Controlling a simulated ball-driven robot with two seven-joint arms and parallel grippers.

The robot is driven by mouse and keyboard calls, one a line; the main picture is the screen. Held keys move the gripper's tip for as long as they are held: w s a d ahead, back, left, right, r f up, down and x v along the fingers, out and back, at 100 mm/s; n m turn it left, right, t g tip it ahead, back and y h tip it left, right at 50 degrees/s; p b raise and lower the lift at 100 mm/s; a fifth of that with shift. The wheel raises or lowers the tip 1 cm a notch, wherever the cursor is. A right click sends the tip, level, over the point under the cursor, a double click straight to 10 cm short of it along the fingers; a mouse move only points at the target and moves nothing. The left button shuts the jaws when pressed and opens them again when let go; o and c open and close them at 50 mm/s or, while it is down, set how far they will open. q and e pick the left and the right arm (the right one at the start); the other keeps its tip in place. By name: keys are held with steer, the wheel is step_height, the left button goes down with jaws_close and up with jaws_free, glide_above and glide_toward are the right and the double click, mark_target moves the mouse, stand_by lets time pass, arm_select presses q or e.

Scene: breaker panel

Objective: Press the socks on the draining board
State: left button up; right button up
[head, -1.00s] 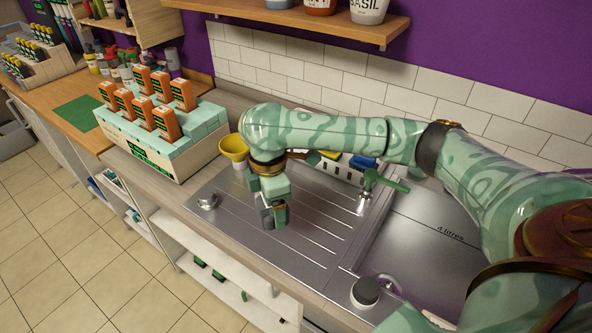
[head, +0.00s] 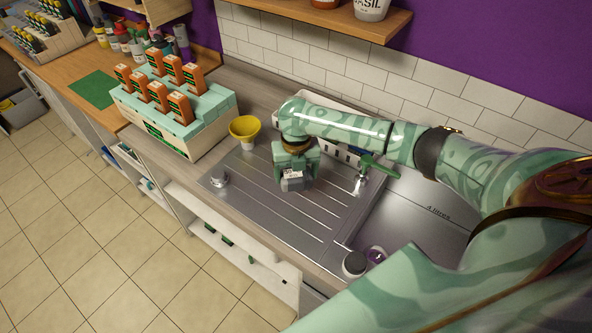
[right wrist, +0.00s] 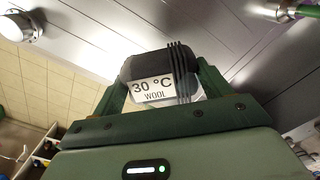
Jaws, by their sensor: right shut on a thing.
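My right gripper (head: 292,179) is shut on a dark grey rolled bundle (head: 293,184), which looks like the socks. In the right wrist view the bundle (right wrist: 150,65) sits between the green fingers of my right gripper (right wrist: 158,85). Its white label reads "30 °C WOOL", and dark ribs or bands show at its right end. The ribbed metal draining board (head: 262,214) lies below the gripper. I cannot tell whether the bundle touches the board. My left gripper is not in view.
A yellow funnel (head: 245,128) and a green-handled tap (head: 378,166) are close by. The board's front part is clear.

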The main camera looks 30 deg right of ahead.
steer(key=shift+w+r+p, duration=0.1)
steer(key=shift+w+p, duration=0.05)
steer(key=shift+p, duration=0.2)
steer(key=shift+f+b, duration=2)
steer(key=shift+f, duration=1.55)
steer(key=o, duration=0.5)
steer(key=c, duration=0.8)
steer(key=shift+f, duration=0.55)
steer(key=shift+s+f, duration=0.25)
steer(key=shift+f, duration=0.05)
